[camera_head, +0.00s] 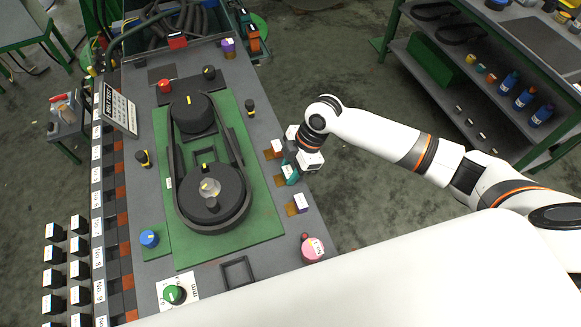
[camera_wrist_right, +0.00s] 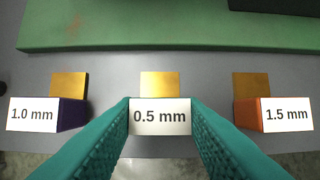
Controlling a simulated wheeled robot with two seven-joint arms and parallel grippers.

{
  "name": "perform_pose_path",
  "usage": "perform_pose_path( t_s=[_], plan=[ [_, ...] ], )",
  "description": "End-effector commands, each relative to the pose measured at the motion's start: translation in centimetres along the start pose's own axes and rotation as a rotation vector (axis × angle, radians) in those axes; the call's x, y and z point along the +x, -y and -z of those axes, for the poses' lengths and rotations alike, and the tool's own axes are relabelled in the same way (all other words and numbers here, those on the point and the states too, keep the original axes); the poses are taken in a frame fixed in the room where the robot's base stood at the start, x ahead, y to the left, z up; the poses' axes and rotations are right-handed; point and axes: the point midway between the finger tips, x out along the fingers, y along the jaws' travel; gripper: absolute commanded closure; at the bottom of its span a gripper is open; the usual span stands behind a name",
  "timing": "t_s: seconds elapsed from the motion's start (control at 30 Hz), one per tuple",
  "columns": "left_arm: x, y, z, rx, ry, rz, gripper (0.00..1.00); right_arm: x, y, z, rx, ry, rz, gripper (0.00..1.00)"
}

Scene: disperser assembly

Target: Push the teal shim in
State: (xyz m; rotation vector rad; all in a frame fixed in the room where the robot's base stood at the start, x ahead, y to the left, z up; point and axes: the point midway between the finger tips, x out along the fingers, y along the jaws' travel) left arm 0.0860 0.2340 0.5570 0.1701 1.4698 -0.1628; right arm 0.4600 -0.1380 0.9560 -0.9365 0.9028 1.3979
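The teal shim (camera_head: 290,174) stands at the right edge of the grey bench in the head view. In the right wrist view its white label face reads 0.5 mm (camera_wrist_right: 160,117), with a gold plate (camera_wrist_right: 160,85) beyond it. My right gripper (camera_wrist_right: 160,112) has one finger along each side of this block, touching its edges; the fingers hide its sides. In the head view the right gripper (camera_head: 291,160) is over the bench's right edge. My left gripper is not in view.
An orange 1.5 mm shim (camera_wrist_right: 287,115) and a purple 1.0 mm shim (camera_wrist_right: 34,114) flank the middle one, with gaps between. A green plate (camera_wrist_right: 150,28) with a belt-and-pulley unit (camera_head: 190,112) lies beyond. A pink knob (camera_head: 312,249) stands near the bench's right edge.

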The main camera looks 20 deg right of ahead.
Motion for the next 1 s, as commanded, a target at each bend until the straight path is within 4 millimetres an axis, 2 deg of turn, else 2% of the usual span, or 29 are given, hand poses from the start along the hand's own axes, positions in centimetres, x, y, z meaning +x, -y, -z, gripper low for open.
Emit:
perform_pose_path(
  t_s=[0.03,0.17,0.2,0.33,0.53,0.77,0.8,0.9,1.0],
  plan=[
    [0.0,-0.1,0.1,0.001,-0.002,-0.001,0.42,0.0,0.0,0.0,0.000,0.000,-0.001,0.76],
    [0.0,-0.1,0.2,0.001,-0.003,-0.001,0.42,0.0,0.0,0.0,0.000,0.000,-0.001,0.97],
    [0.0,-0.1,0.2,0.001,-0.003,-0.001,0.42,0.0,0.0,0.0,0.000,0.000,-0.001,1.00],
    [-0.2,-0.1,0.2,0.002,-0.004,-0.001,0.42,0.1,0.0,-0.5,-0.001,0.001,-0.002,1.00],
    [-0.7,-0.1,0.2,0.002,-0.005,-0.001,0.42,0.9,0.0,-2.8,0.000,0.003,-0.002,1.00],
    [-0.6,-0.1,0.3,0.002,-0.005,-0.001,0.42,1.1,0.0,-2.9,0.001,0.005,-0.001,1.00],
    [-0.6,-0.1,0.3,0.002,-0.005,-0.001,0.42,1.1,0.0,-2.9,0.000,0.006,-0.001,0.61],
    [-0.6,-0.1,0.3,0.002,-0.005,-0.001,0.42,1.1,0.0,-2.9,0.000,0.005,-0.001,0.44],
    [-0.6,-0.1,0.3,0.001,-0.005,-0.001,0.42,1.1,0.0,-2.8,0.000,0.004,-0.001,0.42]
  ],
)
